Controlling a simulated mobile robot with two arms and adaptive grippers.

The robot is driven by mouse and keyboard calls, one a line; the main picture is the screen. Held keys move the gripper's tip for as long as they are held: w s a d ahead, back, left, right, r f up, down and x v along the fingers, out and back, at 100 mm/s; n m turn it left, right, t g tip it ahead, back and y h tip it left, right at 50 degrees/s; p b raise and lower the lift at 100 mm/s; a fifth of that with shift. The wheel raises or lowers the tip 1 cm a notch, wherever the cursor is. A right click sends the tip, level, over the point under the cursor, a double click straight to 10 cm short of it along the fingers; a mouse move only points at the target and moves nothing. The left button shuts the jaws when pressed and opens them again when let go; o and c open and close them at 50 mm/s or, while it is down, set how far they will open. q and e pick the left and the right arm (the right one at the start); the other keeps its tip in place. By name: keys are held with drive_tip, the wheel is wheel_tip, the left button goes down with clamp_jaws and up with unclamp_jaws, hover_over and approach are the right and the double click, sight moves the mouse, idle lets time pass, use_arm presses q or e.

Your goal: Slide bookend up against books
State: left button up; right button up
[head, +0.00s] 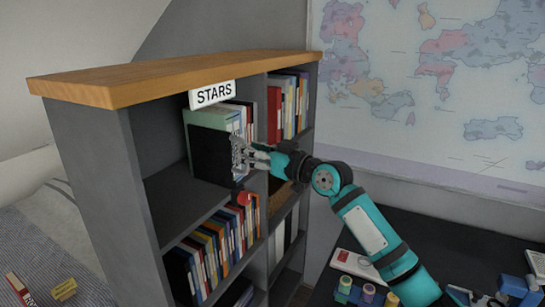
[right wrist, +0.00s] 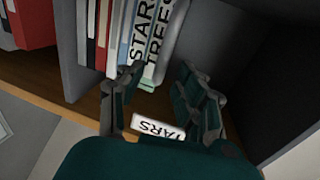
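A row of books (head: 246,112) stands in the upper left compartment of the bookcase, under a white STARS sign (head: 212,93). A green-topped book (head: 212,117) is at its left end. A black upright panel (head: 208,155), which looks like the bookend, stands at that book's left side; I cannot tell whether they touch. My right gripper (head: 243,157) is at the compartment's front, by the panel's front edge. The right wrist view shows its fingers (right wrist: 160,100) spread and nothing clearly between them, with book spines (right wrist: 145,38) marked STARS and TREES beyond. My left gripper is out of view.
The shelf floor (head: 178,200) left of the panel is bare. A divider and more books (head: 288,103) are to the right. Lower shelves hold several books (head: 210,250). A dark desk (head: 440,245) with small items stands at the right, beneath a wall map (head: 440,80).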

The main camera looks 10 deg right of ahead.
drive_tip(key=v, duration=1)
